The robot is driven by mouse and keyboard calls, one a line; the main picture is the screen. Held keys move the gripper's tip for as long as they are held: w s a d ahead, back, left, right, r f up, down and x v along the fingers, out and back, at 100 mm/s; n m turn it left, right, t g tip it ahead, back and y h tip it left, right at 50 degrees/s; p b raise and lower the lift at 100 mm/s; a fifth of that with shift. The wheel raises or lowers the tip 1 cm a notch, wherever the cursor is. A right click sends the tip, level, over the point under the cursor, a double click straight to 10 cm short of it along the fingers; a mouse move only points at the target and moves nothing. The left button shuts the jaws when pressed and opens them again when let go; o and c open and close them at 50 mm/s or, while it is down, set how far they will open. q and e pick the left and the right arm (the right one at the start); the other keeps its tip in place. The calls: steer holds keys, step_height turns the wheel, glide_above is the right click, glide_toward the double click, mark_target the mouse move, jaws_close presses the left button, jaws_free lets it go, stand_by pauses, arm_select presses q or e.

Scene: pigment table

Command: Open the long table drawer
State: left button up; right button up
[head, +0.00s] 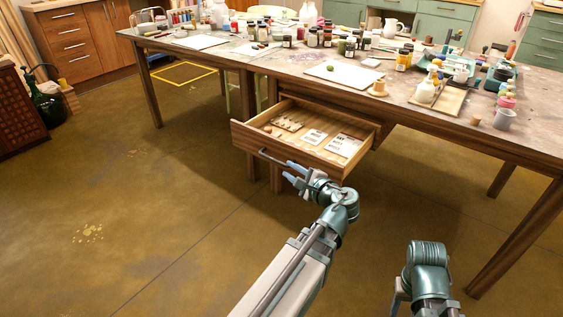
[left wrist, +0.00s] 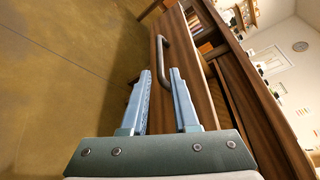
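The long table drawer (head: 245,140) is pulled out from under the wooden table (head: 420,105), with its inside showing. Its dark bar handle (head: 268,157) runs along the front panel. In the left wrist view the handle (left wrist: 160,52) lies just ahead of the fingertips. My left gripper (head: 289,171) is open and empty, with its blue-grey fingers apart at the handle. In the left wrist view the gripper (left wrist: 161,75) shows a clear gap between its fingers. I cannot tell whether a finger touches the handle. My right arm shows at the lower right, but its gripper does not show clearly.
Cards (head: 345,145) and small pieces lie in the drawer. The tabletop holds many jars, a white sheet (head: 343,73), a wooden board (head: 440,101) and a grey cup (head: 504,119). The floor in front is clear.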

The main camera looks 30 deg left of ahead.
arm_select(q)
steer(key=v, duration=0.3)
steer(key=shift+s+d, duration=0.15)
steer(key=shift+d, duration=0.15)
stand_by(0.3)
steer(key=s+d+f+n+g+h+p, duration=0.2)
steer(key=s+d+f+h, duration=0.15)
steer(key=d+f, duration=0.2)
steer(key=s+d+f+n+g+h+p, duration=0.1)
steer(key=s+d+f+n+h, duration=0.2)
steer(key=d, duration=0.4)
steer(key=s+d+f+n+g+h+p, duration=0.1)
steer(key=s+d+f+g+h, duration=0.15)
steer(key=d, duration=0.45)
steer(key=s+d+f+n+g+h+p, duration=0.1)
steer(key=s+d+h+p, duration=0.2)
steer(key=d, duration=0.4)
step_height(320, 180, up, 37)
steer(key=p, duration=3.5)
steer(key=shift+s+a+h+p, duration=0.15)
steer(key=shift+a+h+p, duration=0.15)
steer(key=shift+h, duration=0.1)
